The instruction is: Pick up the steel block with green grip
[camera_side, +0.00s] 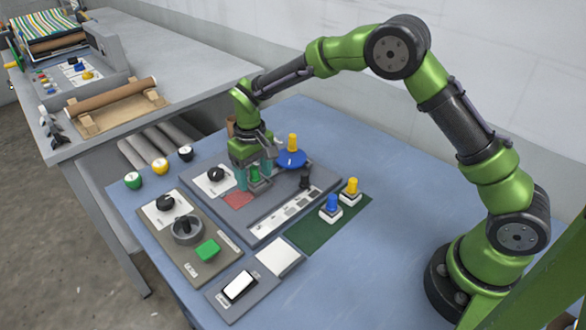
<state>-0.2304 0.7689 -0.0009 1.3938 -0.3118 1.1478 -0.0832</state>
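The steel block with a green grip (254,174) stands near the middle of the grey panel on the blue table, right of a red patch. My gripper (254,176) points down over it, with one teal finger on each side of the green grip. The fingers and the hand hide part of the block. I cannot tell whether the fingers touch it or whether it rests on the panel.
A yellow grip on a blue disc (291,158) stands close behind my gripper. A blue-grip block (331,206) and a yellow-grip block (350,190) stand on a green mat (310,238). A black knob (215,175) is left of my gripper.

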